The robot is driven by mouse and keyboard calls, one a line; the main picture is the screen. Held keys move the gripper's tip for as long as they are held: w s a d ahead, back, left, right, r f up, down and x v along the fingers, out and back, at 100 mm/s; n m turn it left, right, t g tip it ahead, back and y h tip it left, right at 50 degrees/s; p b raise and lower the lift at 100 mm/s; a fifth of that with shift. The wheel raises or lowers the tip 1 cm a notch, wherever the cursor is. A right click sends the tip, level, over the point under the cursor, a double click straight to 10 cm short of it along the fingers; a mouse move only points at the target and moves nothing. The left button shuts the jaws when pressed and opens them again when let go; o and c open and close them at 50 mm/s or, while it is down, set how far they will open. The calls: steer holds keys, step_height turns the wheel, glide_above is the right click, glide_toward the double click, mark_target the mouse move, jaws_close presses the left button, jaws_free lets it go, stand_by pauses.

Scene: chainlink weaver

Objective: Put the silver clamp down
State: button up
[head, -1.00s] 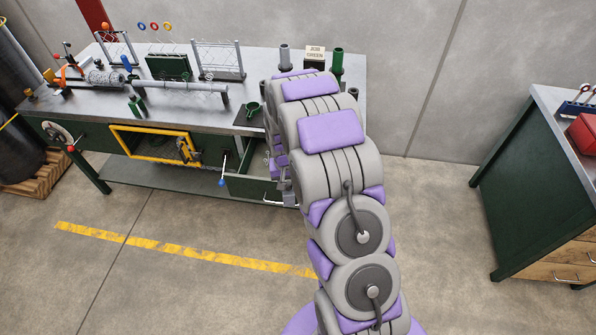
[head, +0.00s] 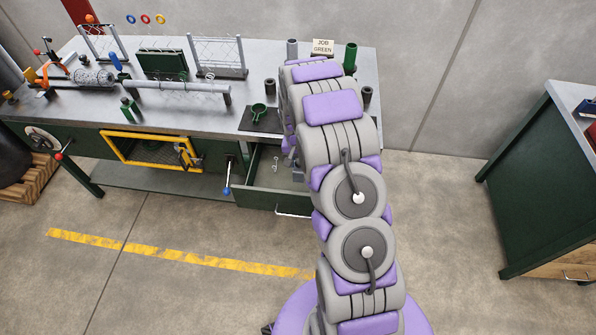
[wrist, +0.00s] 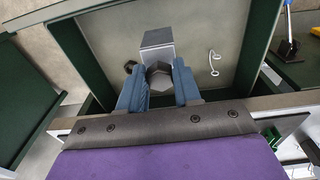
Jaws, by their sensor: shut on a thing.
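The silver clamp (wrist: 157,42) is a grey metal block with an angular notch, seen in the wrist view between the blue fingers of my gripper (wrist: 159,75). My gripper is shut on it and holds it over the open drawer (wrist: 112,35). I cannot tell whether the clamp touches the drawer floor.
A green cabinet (head: 535,190) stands at the right. Open floor lies in front.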

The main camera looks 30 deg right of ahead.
mark_target(298, 179)
steer(key=f, duration=0.1)
steer(key=a+f, duration=0.1)
steer(key=f, duration=0.1)
steer(key=shift+w+f, duration=0.1)
steer(key=shift+w, duration=0.05)
steer(key=f, duration=0.1)
steer(key=d+f, duration=0.1)
steer(key=f, duration=0.1)
steer(key=d+f+b, duration=0.1)
steer(key=shift+f, duration=0.35)
steer(key=f, duration=0.1)
steer(key=a+f, duration=0.1)
steer(key=f, duration=0.1)
steer(key=shift+a, duration=0.3)
steer(key=shift+d+r, duration=0.1)
